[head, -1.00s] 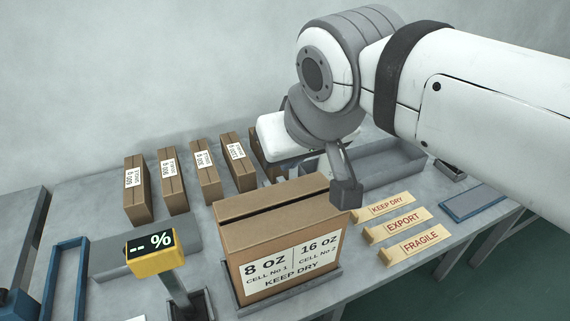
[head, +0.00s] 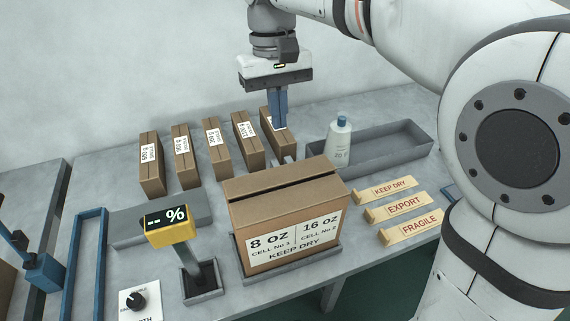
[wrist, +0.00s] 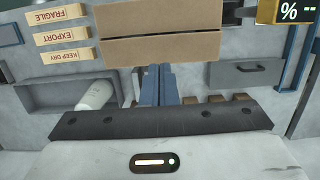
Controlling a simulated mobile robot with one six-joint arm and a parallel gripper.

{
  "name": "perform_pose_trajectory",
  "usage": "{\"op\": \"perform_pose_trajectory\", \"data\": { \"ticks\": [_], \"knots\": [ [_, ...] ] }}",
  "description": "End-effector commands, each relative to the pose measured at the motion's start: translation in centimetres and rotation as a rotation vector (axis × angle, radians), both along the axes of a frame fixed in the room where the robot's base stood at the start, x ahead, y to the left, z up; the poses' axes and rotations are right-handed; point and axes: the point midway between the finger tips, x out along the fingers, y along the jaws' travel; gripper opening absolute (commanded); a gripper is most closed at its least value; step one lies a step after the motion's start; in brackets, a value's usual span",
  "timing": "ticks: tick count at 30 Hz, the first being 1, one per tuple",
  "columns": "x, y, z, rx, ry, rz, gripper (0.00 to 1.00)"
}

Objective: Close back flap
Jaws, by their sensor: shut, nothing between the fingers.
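The cardboard box (head: 285,222) stands upright in a grey tray on the table, its label reading 8 oz and 16 oz. Its top flaps lie down nearly flat, with a dark narrow gap between the front flap and the back flap (head: 270,184). The box top also shows in the wrist view (wrist: 160,48). My gripper (head: 278,126) is shut and empty, pointing down behind the box and above the table, apart from the box. In the wrist view its blue fingers (wrist: 158,72) are together near the box's back edge.
Several small brown cartons (head: 213,148) stand in a row behind, the rightmost close to my gripper. A white bottle (head: 338,142) stands at a long grey bin (head: 395,147). Label blocks (head: 404,207) lie to the right. A yellow percent display (head: 168,228) stands front left.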

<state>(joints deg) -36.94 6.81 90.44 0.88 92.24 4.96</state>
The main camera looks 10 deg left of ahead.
Motion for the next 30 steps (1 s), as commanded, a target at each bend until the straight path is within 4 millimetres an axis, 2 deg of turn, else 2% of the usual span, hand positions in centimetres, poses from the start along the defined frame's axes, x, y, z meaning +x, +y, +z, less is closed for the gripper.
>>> {"op": "perform_pose_trajectory", "data": {
  "ticks": [9, 15, 21, 30],
  "knots": [
    [-0.8, -0.9, -6.5, -0.002, 0.001, -0.008, 0.00],
    [-1.3, -1.2, -10.1, -0.002, 0.000, -0.008, 0.00],
    [-1.6, -1.4, -12.1, -0.001, -0.002, -0.008, 0.00],
    [-1.6, -1.4, -12.6, 0.001, -0.004, -0.009, 0.00]
  ]
}}
